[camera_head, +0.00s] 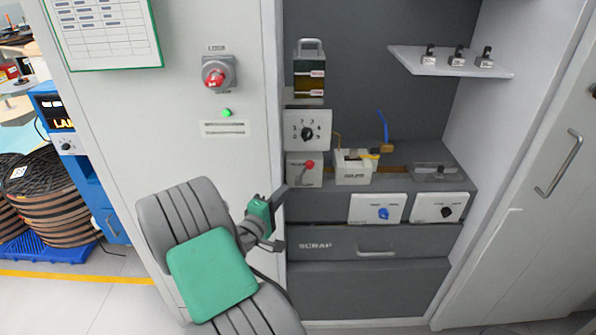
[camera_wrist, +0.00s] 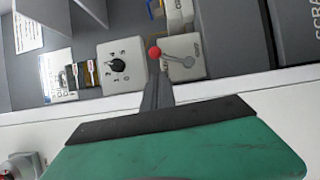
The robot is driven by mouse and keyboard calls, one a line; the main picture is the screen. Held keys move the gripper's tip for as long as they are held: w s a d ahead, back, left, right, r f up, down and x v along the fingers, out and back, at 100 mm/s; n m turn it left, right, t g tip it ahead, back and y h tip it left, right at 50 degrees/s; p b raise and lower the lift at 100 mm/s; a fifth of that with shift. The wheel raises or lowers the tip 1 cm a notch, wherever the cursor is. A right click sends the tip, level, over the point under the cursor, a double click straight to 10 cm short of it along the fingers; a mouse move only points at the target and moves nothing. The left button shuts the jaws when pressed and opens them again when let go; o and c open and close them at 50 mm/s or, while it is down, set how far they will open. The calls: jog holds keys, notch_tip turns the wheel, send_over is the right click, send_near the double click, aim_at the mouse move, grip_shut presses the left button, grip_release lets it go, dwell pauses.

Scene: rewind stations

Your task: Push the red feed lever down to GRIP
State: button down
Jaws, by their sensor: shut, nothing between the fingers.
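The red feed lever (camera_head: 309,164) has a red ball knob and stands on a pale grey box (camera_head: 304,178) on the bench ledge. In the wrist view the red knob (camera_wrist: 154,52) is at the end of a metal arm reaching from a pivot (camera_wrist: 188,60) on the box face. My gripper (camera_head: 288,187) is shut and empty, just left of the lever box. In the wrist view its closed fingertips (camera_wrist: 155,72) lie just below the knob; I cannot tell whether they touch it. The GRIP marking is not readable.
A dial box (camera_head: 307,131) stands above and behind the lever. To its right are a pale box with a yellow part (camera_head: 354,167), a blue-handled tool (camera_head: 384,128) and two knob panels. The cabinet's left panel (camera_head: 240,140) edge is close to my arm.

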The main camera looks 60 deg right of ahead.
jog(key=shift+r+n, duration=0.15)
jog(key=shift+n, duration=0.15)
jog(key=p, duration=0.2)
send_near(305, 173)
jog(key=d+r, duration=0.2)
jog(key=d, duration=0.1)
jog(key=d+r, duration=0.2)
jog(key=shift+d, duration=0.1)
